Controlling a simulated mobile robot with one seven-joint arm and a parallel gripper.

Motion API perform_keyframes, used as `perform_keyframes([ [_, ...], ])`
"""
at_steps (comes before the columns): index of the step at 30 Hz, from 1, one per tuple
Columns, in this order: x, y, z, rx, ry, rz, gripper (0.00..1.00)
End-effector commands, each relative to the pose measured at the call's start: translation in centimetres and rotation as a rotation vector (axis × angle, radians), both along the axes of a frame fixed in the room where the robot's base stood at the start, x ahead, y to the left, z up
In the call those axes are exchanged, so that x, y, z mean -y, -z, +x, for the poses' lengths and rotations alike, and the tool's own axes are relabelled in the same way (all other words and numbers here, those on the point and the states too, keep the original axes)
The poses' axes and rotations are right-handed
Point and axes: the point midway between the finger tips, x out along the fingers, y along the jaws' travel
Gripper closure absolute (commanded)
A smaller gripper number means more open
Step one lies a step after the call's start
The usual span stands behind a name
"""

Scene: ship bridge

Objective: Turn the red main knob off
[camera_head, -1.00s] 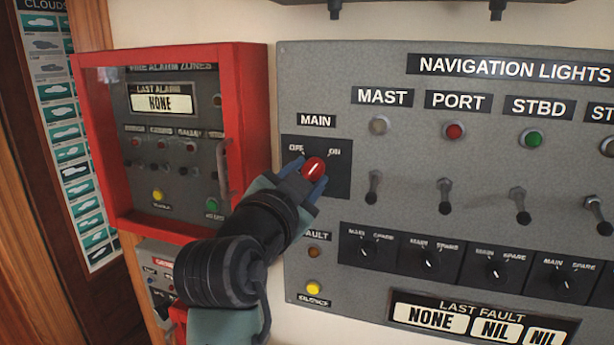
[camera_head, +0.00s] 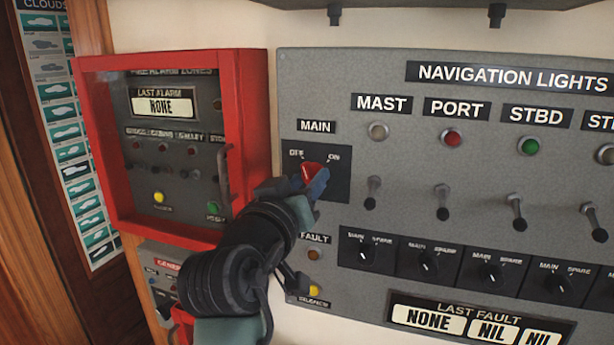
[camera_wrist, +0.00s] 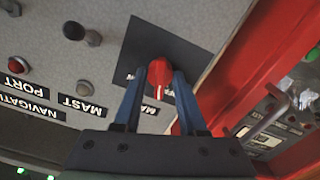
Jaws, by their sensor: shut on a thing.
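The red main knob (camera_head: 310,169) sits on a dark square plate under the MAIN label on the grey panel. OFF is printed at its upper left and ON at its upper right. My gripper (camera_head: 313,181) reaches it from below and is shut on it, hiding part of the knob. In the wrist view, the blue fingers of my gripper (camera_wrist: 160,78) lie on either side of the red knob (camera_wrist: 160,71). Its white line points towards the gripper palm, on the side of the MAIN label. The exact pointer angle is hard to tell in the head view.
Toggle switches (camera_head: 373,192) stand right of the knob, with small black selector knobs (camera_head: 360,250) below. A red-framed fire alarm box (camera_head: 246,130) juts out close on the left. The yellow silence button (camera_head: 314,290) is beside my arm.

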Motion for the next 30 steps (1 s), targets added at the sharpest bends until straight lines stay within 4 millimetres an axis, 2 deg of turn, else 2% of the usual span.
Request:
perform_keyframes([
  [6, 0.0, -0.21, -0.01, -0.058, 0.0, -0.182, 1.0],
  [15, -0.05, -0.14, 0.0, -0.116, -0.001, -0.363, 1.0],
  [30, -0.06, -0.08, 0.0, -0.145, 0.0, -0.456, 1.0],
])
